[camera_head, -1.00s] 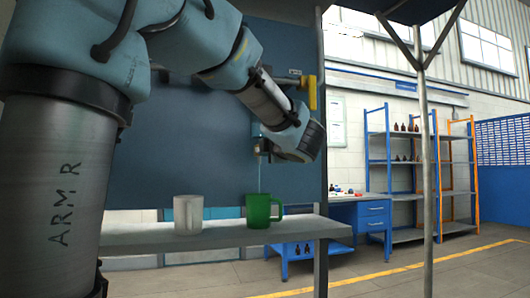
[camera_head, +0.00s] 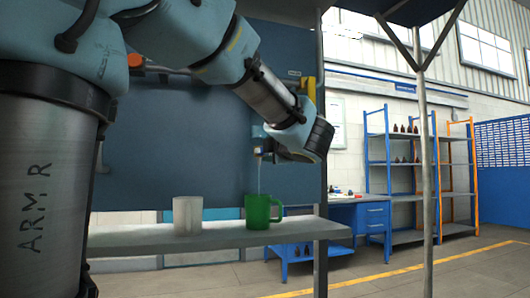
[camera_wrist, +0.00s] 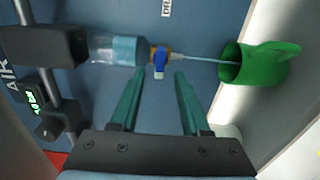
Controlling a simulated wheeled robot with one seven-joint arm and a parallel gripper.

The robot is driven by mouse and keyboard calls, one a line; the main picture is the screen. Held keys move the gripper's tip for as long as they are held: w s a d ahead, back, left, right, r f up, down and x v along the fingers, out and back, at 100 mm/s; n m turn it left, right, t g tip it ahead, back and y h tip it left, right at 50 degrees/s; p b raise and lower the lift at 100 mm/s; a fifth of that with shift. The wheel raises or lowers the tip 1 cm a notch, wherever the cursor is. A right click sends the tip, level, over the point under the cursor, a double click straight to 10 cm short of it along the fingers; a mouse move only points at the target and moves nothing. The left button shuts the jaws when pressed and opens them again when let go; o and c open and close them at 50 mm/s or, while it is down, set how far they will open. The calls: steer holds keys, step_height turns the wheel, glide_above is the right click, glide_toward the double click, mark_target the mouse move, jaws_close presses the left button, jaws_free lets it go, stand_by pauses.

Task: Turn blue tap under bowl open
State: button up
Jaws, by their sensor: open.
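The blue tap (camera_wrist: 159,58) has a brass-coloured body and sits at the end of a pale blue translucent bowl (camera_wrist: 112,49) in the wrist view. A thin stream runs from the tap into a green mug (camera_wrist: 236,65). The green mug (camera_head: 258,213) also stands on the shelf in the head view, with the stream falling into it. My gripper (camera_wrist: 159,74) is open, with its two teal fingers apart and the tap's blue handle between or just beyond their tips. I cannot tell whether they touch it. In the head view my wrist mostly hides the fingers.
A whitish mug (camera_head: 187,216) stands left of the green mug on the narrow grey shelf (camera_head: 222,237). A dark blue panel (camera_head: 200,140) rises behind. In the wrist view, a dark bracket (camera_wrist: 46,46) and a small green-lit display (camera_wrist: 33,99) lie left of the bowl.

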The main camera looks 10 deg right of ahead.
steer(key=s, duration=0.7)
steer(key=shift+s+d, duration=0.35)
steer(key=shift+d, duration=0.1)
